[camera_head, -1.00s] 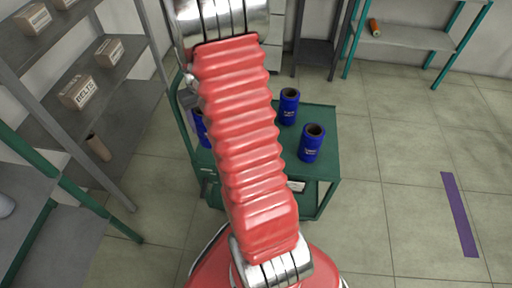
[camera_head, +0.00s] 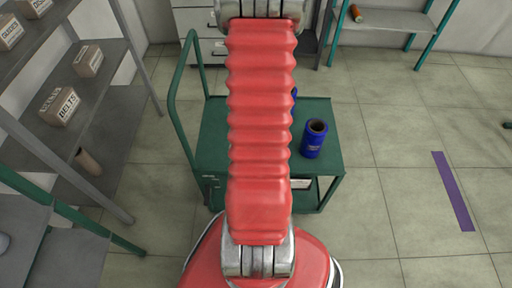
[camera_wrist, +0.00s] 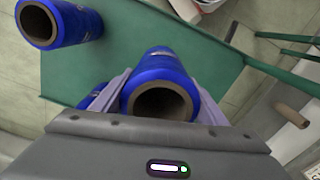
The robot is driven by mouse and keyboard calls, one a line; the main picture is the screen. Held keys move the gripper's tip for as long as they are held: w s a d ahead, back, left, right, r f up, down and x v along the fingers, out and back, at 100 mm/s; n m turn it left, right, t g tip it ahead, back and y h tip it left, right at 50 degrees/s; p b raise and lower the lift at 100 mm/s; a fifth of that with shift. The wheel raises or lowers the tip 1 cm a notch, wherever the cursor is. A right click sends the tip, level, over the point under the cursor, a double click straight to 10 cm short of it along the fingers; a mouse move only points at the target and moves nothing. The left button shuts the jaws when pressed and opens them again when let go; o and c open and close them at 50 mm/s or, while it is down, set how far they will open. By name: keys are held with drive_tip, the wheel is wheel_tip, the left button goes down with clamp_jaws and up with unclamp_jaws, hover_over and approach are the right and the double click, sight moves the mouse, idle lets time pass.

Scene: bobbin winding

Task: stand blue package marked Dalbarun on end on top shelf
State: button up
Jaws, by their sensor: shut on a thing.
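In the wrist view my gripper (camera_wrist: 163,92) is shut on a blue package (camera_wrist: 160,66), a roll with a brown hollow core whose open end faces the camera. A second blue package (camera_wrist: 72,22) stands apart at upper left, and part of another blue one (camera_wrist: 90,97) shows behind the left finger. In the head view one blue package (camera_head: 314,143) stands upright on the green cart (camera_head: 213,125). A sliver of blue (camera_head: 294,92) shows beside my arm, which hides my gripper there. I cannot read the name Dalbarun on any of them.
A grey rack (camera_head: 98,90) at left holds cartons, one marked BELTS (camera_head: 59,107), and a brown tube (camera_head: 88,161) low down. A green-framed shelf (camera_head: 392,20) at the back right holds an orange roll (camera_head: 355,13).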

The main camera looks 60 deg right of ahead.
drive_tip(key=shift+s+d+f, duration=0.2)
drive_tip(key=shift+s+d, duration=0.15)
drive_tip(key=shift+s, duration=0.25)
drive_tip(key=shift+f, duration=2.5)
drive_tip(key=shift+f, duration=0.1)
drive_tip(key=shift+f, duration=2.2)
drive_tip(key=shift+f, duration=0.2)
drive_tip(key=o, duration=1.4)
drive_tip(key=shift+c, duration=0.2)
